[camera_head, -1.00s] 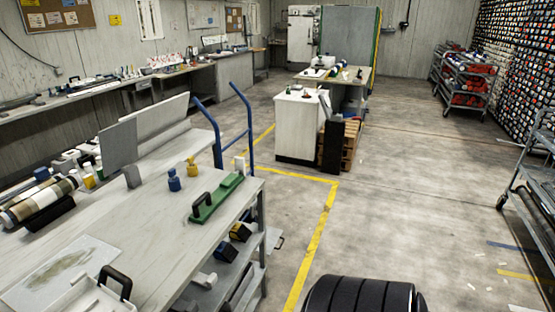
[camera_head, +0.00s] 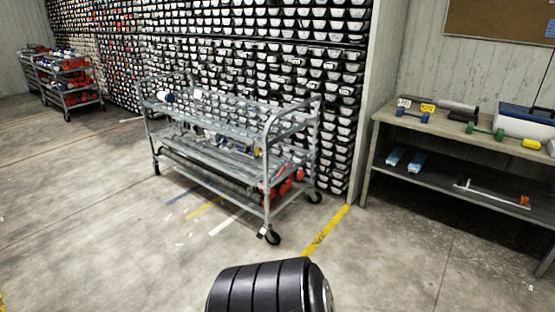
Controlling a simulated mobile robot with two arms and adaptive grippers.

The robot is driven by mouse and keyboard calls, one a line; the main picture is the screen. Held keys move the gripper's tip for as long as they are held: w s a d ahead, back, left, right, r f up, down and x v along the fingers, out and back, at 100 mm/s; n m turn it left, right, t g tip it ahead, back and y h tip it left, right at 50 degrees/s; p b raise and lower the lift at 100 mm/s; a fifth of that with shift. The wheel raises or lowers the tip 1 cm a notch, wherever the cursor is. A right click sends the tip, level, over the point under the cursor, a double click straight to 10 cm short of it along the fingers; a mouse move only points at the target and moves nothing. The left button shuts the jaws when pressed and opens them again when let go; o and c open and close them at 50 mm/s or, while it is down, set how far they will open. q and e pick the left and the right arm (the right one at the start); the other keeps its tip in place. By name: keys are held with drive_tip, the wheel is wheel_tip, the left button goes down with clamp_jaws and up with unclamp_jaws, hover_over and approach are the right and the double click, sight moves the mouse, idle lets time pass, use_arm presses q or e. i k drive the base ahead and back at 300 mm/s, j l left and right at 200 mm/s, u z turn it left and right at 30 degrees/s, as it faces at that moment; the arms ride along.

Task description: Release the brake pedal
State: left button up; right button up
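I cannot make out a brake pedal in the head view. A grey metal cart (camera_head: 215,150) with three shelves stands on caster wheels near the middle. Its front caster (camera_head: 268,235) is in view, but it is too small to tell whether a pedal is on it. The cart holds a few items, with red-ended cylinders on the bottom shelf. Neither of my grippers is in view.
A wall rack of white-fronted bins (camera_head: 270,45) rises behind the cart. A workbench (camera_head: 460,140) with tools stands at the right. Another cart (camera_head: 72,80) with red items is at the far left. The concrete floor (camera_head: 90,215) is open at the left and in front.

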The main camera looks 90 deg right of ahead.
sight(262, 232)
drive_tip(key=z, duration=2.4)
drive_tip(key=i+z, duration=0.1)
drive_tip(key=z, duration=0.15)
drive_tip(key=i+z, duration=0.2)
drive_tip(key=i, duration=3.15)
